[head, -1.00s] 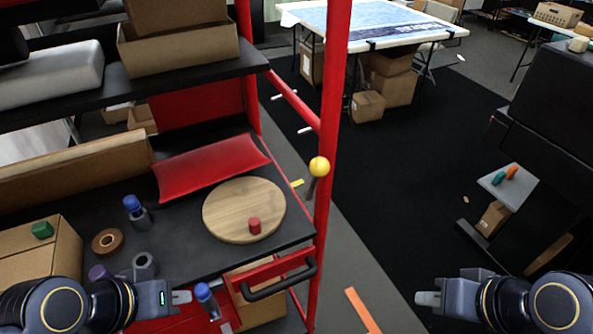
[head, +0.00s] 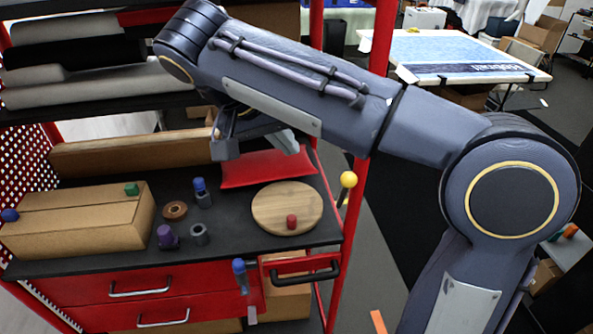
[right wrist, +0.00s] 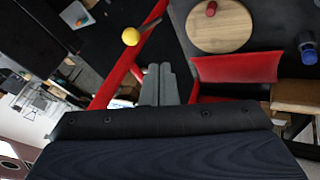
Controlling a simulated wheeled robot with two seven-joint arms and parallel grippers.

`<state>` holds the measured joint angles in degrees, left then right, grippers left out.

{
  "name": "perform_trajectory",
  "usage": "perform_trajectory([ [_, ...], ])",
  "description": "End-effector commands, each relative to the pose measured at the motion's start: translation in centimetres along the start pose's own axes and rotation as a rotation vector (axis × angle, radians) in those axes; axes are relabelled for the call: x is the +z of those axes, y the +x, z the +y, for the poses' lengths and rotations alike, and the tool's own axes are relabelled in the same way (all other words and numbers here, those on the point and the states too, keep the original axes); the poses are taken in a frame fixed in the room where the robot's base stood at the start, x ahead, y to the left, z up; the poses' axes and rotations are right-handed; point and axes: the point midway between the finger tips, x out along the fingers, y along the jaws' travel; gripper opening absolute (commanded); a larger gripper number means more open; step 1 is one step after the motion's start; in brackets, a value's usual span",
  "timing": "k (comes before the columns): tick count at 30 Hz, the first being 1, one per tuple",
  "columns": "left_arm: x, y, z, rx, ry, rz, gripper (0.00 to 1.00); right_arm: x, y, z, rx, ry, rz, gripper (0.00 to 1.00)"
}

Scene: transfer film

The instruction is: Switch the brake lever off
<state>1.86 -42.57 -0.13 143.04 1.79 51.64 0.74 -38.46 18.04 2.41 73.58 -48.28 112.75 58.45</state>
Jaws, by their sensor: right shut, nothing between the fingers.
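The brake lever is a dark rod with a yellow ball knob (head: 348,180), set beside the red front post of the cart. In the right wrist view the knob (right wrist: 131,36) is up and left of my fingertips, clearly apart from them. My right arm crosses the head view from lower right to upper left. Its gripper (head: 290,143) hangs over the back of the cart, left of the post and lever, with its fingers partly hidden behind the arm. In the right wrist view the right gripper (right wrist: 159,70) is shut and empty. My left gripper is out of view.
The black cart top (head: 240,248) holds a round wooden board (head: 270,213) with a red cylinder, a red tray (head: 265,172), a cardboard box (head: 75,220) and several small parts. The red post (head: 358,190) stands close to the lever. Shelves rise at the back left.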

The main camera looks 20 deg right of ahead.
Motion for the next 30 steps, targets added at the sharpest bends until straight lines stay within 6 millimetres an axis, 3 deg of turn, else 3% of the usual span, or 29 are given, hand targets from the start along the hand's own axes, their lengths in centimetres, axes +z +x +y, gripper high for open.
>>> perform_trajectory([
  [14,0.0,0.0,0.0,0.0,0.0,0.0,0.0,-0.1,0.1,-0.1,0.011,0.012,0.006,0.0],
  [20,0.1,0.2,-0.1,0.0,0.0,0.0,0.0,-0.1,2.9,0.0,0.012,0.013,0.004,0.0],
  [30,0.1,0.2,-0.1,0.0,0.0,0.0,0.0,-0.1,10.1,0.1,0.013,0.011,0.002,0.0],
])
